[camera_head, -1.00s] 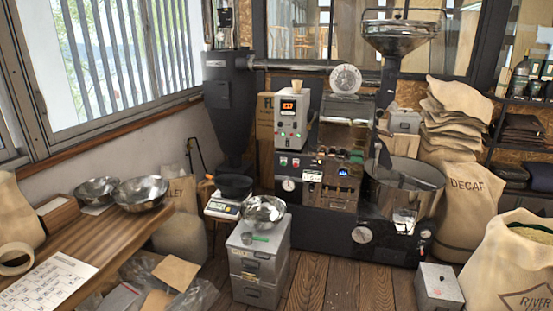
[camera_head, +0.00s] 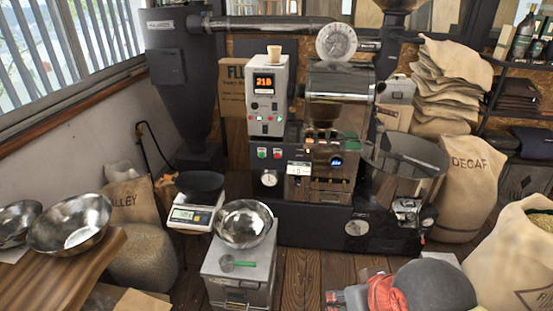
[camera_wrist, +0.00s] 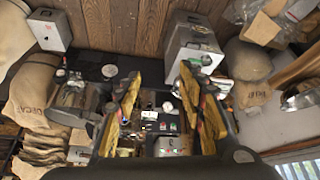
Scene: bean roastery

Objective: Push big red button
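The roaster (camera_head: 240,222) stands ahead, with a control box (camera_head: 281,88) showing a lit orange display on top. Below the box, its dark panel has a green button on the left and a red button (camera_head: 277,153) on the right. Small red and green lights or knobs also show on the box's lower face. My red and grey arm shows at the head view's lower right.
A grey cabinet (camera_head: 234,277) with a steel bowl (camera_head: 243,223) on it stands in front of the roaster. A wooden table (camera_head: 62,268) is at left. A DECAF sack (camera_head: 472,190) and an open bean sack (camera_head: 500,262) are at right. Bare floor shows between cabinet and arm.

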